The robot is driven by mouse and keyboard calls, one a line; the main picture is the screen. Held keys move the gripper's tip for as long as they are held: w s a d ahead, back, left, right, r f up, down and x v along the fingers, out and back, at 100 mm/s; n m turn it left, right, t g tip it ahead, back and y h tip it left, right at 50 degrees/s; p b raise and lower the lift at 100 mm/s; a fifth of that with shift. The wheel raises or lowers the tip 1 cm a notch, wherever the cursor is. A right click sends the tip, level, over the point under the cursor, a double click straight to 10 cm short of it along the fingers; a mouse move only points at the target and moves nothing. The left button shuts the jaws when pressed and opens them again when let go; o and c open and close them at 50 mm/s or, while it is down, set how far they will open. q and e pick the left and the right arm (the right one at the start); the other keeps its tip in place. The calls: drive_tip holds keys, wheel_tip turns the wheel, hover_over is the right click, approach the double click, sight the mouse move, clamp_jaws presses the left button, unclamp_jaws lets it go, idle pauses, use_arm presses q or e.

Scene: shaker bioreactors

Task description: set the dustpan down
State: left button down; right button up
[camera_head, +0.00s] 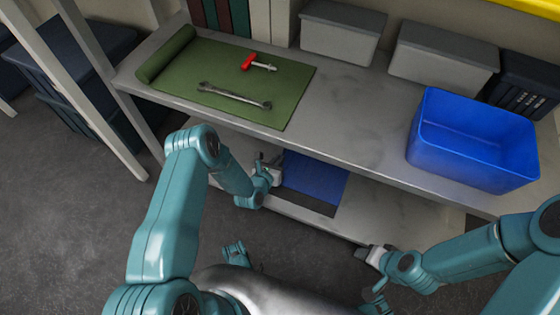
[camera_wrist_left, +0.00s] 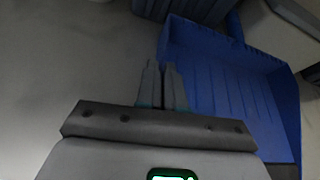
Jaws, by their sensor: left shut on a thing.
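The blue dustpan (camera_head: 314,178) with a dark strip along its near edge is at the lower shelf, below the bench top. It also shows in the left wrist view (camera_wrist_left: 225,85), with a raised wall round a ribbed floor. My left gripper (camera_head: 272,172) is at its left side, shut on it. In the left wrist view the left fingers (camera_wrist_left: 162,85) are close together at the dustpan's left edge. Whether the dustpan touches the shelf or hangs just above it, I cannot tell. My right gripper (camera_head: 368,254) is low, in front of the shelf, and its opening is unclear.
The lower shelf (camera_head: 390,208) has bare room right of the dustpan. On the bench top (camera_head: 345,105) lie a green mat (camera_head: 212,72) with a wrench (camera_head: 235,96) and a red-handled tool (camera_head: 250,62), and a blue bin (camera_head: 470,165). Grey boxes (camera_head: 342,32) stand behind. A post (camera_head: 100,120) is at left.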

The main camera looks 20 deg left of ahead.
use_arm(q)
drive_tip(key=shift+r, duration=0.2)
drive_tip(key=shift+f, duration=0.1)
drive_tip(key=c, duration=1.3)
unclamp_jaws()
drive_tip(key=shift+o, duration=0.2)
drive_tip(key=shift+s, duration=0.15)
